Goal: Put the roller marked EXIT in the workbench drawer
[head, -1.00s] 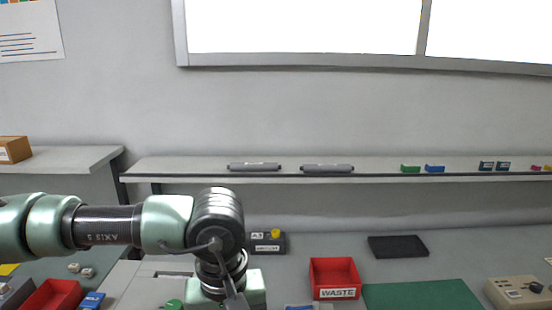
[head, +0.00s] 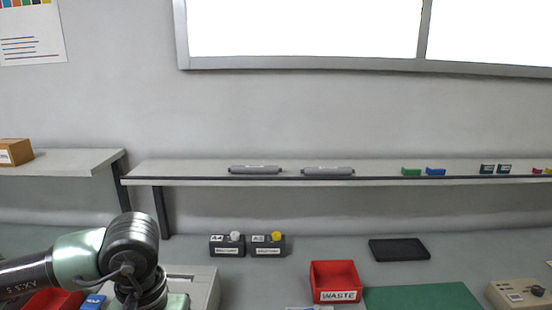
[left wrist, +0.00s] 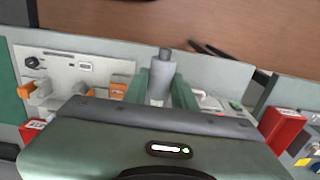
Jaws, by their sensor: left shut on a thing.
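My left gripper (left wrist: 161,78) is shut on a light grey roller (left wrist: 162,70) with a darker end. The roller points away from the wrist between the two green fingers, and I can read no marking on it. In the head view my left arm comes in at the lower left, and its fingers are below the picture. Two more grey rollers, a left one (head: 255,170) and a right one (head: 328,171), lie on the wall shelf; their marks are too small to read. I cannot make out the workbench drawer. My right gripper is not in view.
A red WASTE bin (head: 335,281) stands by a green mat (head: 422,297). A brown surface (left wrist: 240,25) lies beyond the bench edge.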

